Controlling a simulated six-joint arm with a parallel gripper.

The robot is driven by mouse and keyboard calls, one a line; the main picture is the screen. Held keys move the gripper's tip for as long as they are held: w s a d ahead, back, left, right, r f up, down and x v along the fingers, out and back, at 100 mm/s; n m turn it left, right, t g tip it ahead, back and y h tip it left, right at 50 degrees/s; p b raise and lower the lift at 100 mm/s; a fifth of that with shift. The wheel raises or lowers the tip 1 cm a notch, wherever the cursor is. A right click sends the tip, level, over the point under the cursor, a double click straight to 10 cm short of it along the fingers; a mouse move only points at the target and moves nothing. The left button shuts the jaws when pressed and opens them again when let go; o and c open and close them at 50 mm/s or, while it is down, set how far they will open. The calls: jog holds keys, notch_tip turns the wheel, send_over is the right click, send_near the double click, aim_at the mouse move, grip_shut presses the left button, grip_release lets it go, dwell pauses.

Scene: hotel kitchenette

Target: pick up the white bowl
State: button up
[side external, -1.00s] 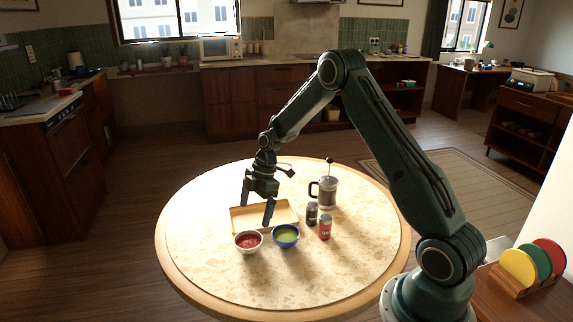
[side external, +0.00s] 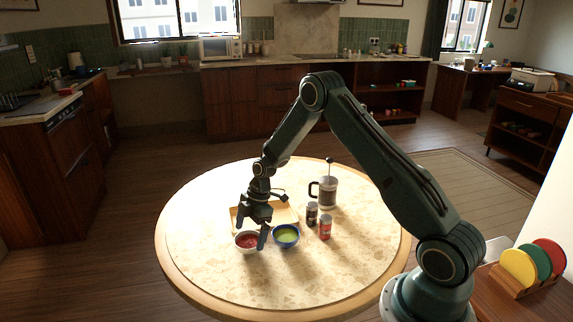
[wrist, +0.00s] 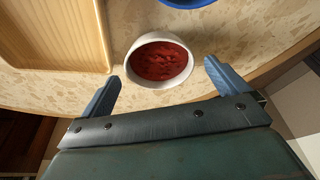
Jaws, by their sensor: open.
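The white bowl (side external: 246,249) stands upright on the round table and holds something red. In the wrist view the white bowl (wrist: 133,66) lies just ahead of and between my open fingertips. In the wrist view my gripper (wrist: 162,80) is empty, and I cannot tell whether a finger touches the bowl.
A blue bowl (side external: 286,244) with green contents stands close to the right. A wooden tray (side external: 292,211) lies behind the bowls. The table's (side external: 230,285) front is clear.

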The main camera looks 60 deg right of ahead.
aim_at(247, 243)
jog(key=shift+x, duration=1.6)
jog(key=c, duration=1.2)
jog(key=shift+r, duration=0.1)
notch_tip(247, 243, up, 20)
jog(key=shift+f, duration=0.1)
